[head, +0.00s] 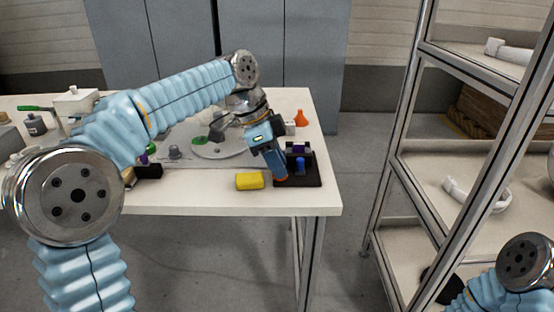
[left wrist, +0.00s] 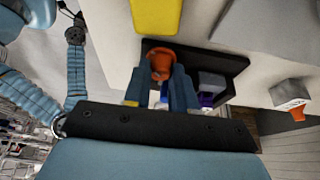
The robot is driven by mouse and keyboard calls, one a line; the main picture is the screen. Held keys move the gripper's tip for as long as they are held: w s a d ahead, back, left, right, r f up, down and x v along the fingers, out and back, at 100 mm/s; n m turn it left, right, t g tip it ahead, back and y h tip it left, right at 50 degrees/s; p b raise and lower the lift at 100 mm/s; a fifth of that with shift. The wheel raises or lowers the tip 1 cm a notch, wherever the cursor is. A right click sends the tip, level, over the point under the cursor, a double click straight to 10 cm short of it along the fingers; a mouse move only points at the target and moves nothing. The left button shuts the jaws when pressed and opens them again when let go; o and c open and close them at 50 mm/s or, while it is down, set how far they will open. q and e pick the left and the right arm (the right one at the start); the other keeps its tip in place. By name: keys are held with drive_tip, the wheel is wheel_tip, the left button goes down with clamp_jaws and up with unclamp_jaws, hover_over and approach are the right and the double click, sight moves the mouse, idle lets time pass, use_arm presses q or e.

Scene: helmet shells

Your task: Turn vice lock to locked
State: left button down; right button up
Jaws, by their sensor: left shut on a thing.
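The vice (head: 311,181) is a dark block on a black base near the right front corner of the white table, with blue and purple parts on top. Its orange lock knob (left wrist: 162,62) shows between my fingers in the left wrist view, and a sliver of orange shows in the head view (head: 283,179). My left gripper (head: 281,176) reaches down at the left side of the vice. Its two blue fingers (left wrist: 162,80) are shut on the orange knob. The fingers hide part of the knob, and I cannot tell its exact turn. My right gripper is out of view.
A yellow block (head: 250,181) lies on the table just left of the vice. An orange flask-shaped thing (head: 301,118) stands behind it. A metal-framed shelf (head: 400,140) stands to the right, across a gap of open floor.

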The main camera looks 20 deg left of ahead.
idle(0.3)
use_arm(q)
drive_tip(key=c, duration=1.2)
unclamp_jaws()
drive_tip(key=shift+r, duration=0.1)
drive_tip(key=v, duration=1.3)
drive_tip(key=shift+r, duration=0.3)
drive_tip(key=shift+a, duration=0.1)
